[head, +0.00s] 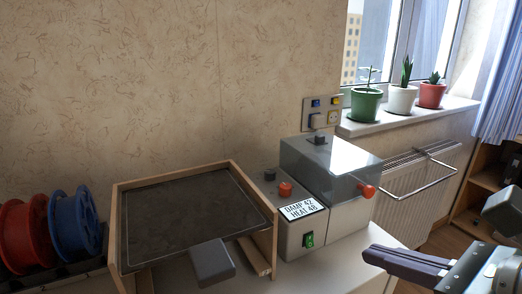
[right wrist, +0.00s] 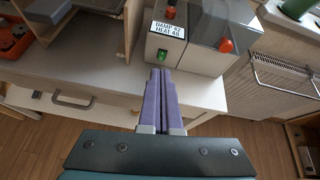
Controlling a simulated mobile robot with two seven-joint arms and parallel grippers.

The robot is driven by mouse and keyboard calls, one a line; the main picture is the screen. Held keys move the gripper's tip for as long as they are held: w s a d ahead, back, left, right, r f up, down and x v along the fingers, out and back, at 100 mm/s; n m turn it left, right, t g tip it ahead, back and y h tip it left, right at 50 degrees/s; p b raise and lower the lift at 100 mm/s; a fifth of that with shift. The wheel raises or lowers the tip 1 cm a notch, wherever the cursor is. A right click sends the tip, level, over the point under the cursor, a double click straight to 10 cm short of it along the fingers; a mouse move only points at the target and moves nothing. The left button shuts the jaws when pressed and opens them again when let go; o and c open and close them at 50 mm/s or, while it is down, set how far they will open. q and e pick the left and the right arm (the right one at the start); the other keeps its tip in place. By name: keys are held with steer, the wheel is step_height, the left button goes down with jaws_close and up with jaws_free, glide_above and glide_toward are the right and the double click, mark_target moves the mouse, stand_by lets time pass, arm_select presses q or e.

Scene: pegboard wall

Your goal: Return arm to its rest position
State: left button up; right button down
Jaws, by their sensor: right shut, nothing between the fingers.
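My right gripper (head: 376,256) comes in from the lower right in the head view, in front of the cabinet's right side. Its purple-grey fingers are shut together with nothing between them. In the right wrist view the shut fingers (right wrist: 161,80) point toward the grey machine (right wrist: 186,52) and overlap the cabinet top in the picture. The fingers look apart from the machine. My left gripper is not in view.
The grey machine (head: 290,240) has a clear lid, a red knob (head: 366,191) and a display. Left of it stand a wooden-framed tray (head: 114,215) and red and blue spools (head: 75,225). A radiator (head: 415,200) with a rail is at right, below potted plants. Wooden floor (right wrist: 70,145) is clear.

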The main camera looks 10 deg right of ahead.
steer(key=s+r+n+g+h+p, duration=0.2)
steer(key=s+r+n+g+p, duration=0.2)
steer(key=s+r+n+p, duration=0.75)
steer(key=s+n+g+h+p, duration=0.2)
steer(key=s+n+g+p, duration=0.3)
steer(key=n, duration=1.4)
step_height(320, 180, up, 38)
steer(key=s+n+t+p, duration=0.1)
steer(key=p, duration=3.4)
steer(key=shift+s+d+n+p, duration=0.15)
steer(key=shift+s+n+p, duration=0.2)
